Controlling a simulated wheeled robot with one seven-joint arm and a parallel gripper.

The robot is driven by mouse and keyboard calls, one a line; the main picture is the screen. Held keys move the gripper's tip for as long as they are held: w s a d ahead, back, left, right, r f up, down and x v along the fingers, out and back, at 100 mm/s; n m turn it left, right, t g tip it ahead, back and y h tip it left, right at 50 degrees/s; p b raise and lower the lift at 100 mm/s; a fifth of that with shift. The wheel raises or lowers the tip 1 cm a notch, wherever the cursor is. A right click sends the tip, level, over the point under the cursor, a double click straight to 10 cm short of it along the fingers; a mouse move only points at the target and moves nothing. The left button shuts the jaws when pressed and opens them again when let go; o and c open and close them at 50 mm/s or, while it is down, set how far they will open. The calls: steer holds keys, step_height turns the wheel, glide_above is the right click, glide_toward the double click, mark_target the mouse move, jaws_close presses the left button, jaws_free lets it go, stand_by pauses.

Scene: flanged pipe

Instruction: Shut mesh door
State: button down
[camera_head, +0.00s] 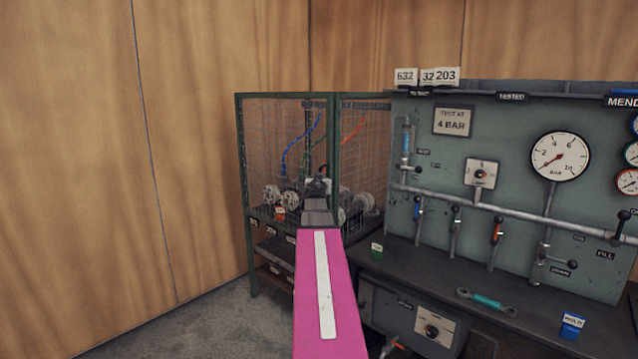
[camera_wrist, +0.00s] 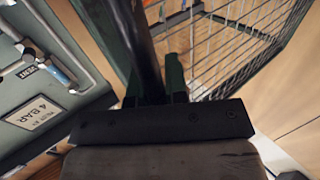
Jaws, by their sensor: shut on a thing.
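The mesh door (camera_head: 280,145) is a wire panel in a dark green frame on the cage in the head view. It appears roughly in line with the cage front; I cannot tell whether a gap is left. My gripper (camera_head: 318,186) is at the green upright at its right edge, partly hidden behind my pink arm. In the wrist view my gripper (camera_wrist: 158,88) is shut beside a dark green upright, with wire mesh (camera_wrist: 235,45) to the right. It seems to hold a part of the door's edge; the exact grasped part is hidden.
Inside the cage are flanged pipe parts (camera_head: 272,194) and blue and orange hoses. A grey test panel (camera_head: 450,150) with gauges, valves and a bench (camera_head: 400,270) stands close on the right. A wood wall (camera_head: 80,150) is at left. Grey floor (camera_head: 215,325) is clear at lower left.

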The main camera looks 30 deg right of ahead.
steer(key=shift+w+d+r, duration=0.15)
steer(key=shift+w, duration=0.35)
steer(key=c, duration=1.1)
jaws_free()
steer(key=shift+w, duration=0.1)
steer(key=shift+s, duration=0.3)
steer(key=v, duration=1.1)
steer(key=shift+w, duration=0.1)
